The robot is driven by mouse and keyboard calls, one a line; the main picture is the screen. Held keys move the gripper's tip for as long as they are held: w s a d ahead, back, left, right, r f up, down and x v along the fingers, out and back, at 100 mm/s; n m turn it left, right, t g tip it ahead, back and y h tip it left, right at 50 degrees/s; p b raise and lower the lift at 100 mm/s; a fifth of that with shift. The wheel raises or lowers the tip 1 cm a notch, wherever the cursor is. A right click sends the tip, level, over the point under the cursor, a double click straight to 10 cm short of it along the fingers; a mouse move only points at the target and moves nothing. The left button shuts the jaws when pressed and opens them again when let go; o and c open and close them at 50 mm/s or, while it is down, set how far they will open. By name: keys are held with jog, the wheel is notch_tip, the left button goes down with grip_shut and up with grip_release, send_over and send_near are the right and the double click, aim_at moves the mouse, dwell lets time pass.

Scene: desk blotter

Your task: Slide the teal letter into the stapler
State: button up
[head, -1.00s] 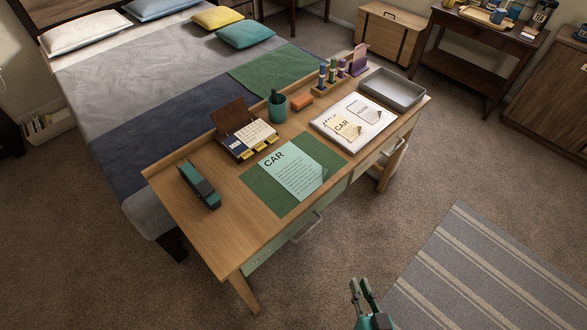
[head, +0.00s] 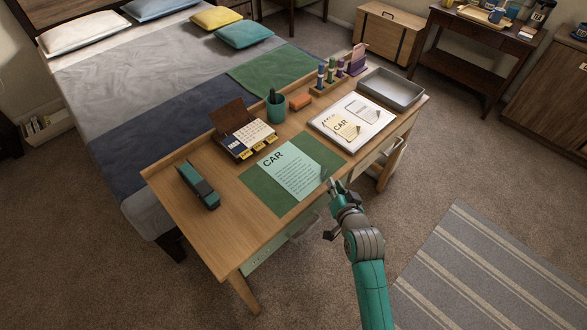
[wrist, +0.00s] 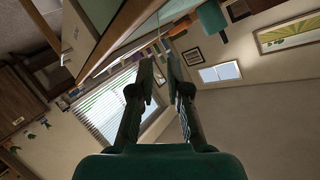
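The teal letter (head: 290,172), headed CAR, lies on the green blotter (head: 258,192) on the desk, and its near right corner appears curled up. The teal and black stapler (head: 198,186) stands on the desk to the left of the blotter. My gripper (head: 335,184) is at the desk's front edge, just right of the letter's curled corner; I cannot tell if it touches. In the wrist view my gripper (wrist: 160,62) has its two fingers apart with nothing seen between them.
Desk between stapler and blotter is clear.

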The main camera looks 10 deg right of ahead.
jog(key=x, duration=0.9)
jog(key=shift+a+f, duration=0.15)
grip_shut()
